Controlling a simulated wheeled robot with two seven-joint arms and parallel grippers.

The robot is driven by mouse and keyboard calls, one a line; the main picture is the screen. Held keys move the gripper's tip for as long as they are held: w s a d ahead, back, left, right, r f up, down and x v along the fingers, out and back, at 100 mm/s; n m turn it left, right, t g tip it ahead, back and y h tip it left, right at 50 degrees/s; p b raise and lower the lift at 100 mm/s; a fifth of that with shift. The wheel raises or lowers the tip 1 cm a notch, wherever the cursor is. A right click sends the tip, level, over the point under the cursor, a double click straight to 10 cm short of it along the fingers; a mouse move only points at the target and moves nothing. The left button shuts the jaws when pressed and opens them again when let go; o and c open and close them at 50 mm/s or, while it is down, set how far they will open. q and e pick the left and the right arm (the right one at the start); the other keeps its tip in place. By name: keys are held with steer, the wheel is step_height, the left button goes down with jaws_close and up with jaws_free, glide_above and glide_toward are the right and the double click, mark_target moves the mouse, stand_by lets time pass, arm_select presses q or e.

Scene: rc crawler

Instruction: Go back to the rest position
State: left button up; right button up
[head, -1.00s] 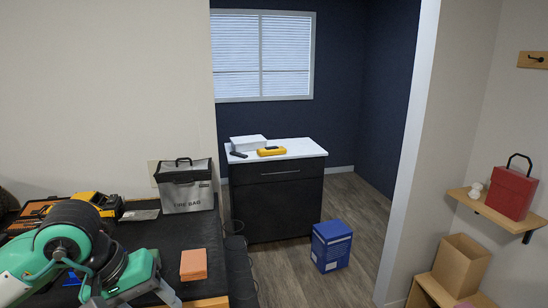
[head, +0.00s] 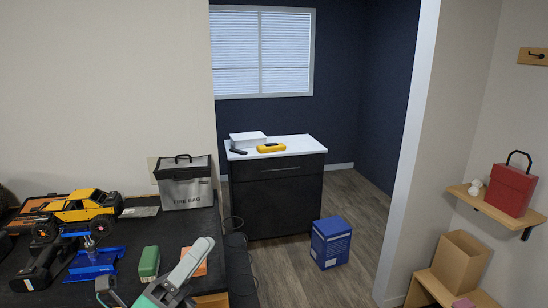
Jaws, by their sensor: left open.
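My left gripper (head: 153,268) is at the bottom of the head view, over the front of the black workbench (head: 200,226). Its grey fingers are spread apart and nothing shows held between them. One finger partly covers an orange block (head: 202,269) on the bench. A green block (head: 149,262) shows between the fingers; I cannot tell its distance from them. The yellow RC crawler (head: 84,207) is on the bench at the left, above a blue stand (head: 94,262). My right gripper is out of view.
A grey fire bag (head: 186,192) stands at the bench's back right. Past the bench are a dark cabinet (head: 278,195) and a blue box (head: 331,243) on the floor. A red case (head: 511,190) sits on a right-hand shelf. The floor between is open.

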arm_select(q)
steer(key=w+a+f+n+y, duration=0.1)
steer(key=a+f+n+y, duration=0.4)
steer(key=f+n+y, duration=0.6)
steer(key=w+a+f+n+y, duration=0.1)
steer(key=a+f+n+y, duration=0.7)
steer(key=n, duration=0.5)
steer(key=s+d+f+n+g, duration=0.2)
steer(key=s+f+n+g, duration=1)
steer(key=s+f, duration=1)
step_height(320, 180, down, 33)
steer(key=m+g, duration=0.3)
steer(key=s+a+f, duration=0.1)
steer(key=s+f, duration=0.8)
steer(key=s+a+f+g, duration=0.1)
steer(key=s+a+f, duration=0.1)
steer(key=s+f, duration=0.6)
steer(key=shift+s+a+f, duration=0.25)
steer(key=shift+s+f, duration=0.15)
steer(key=shift+s, duration=0.4)
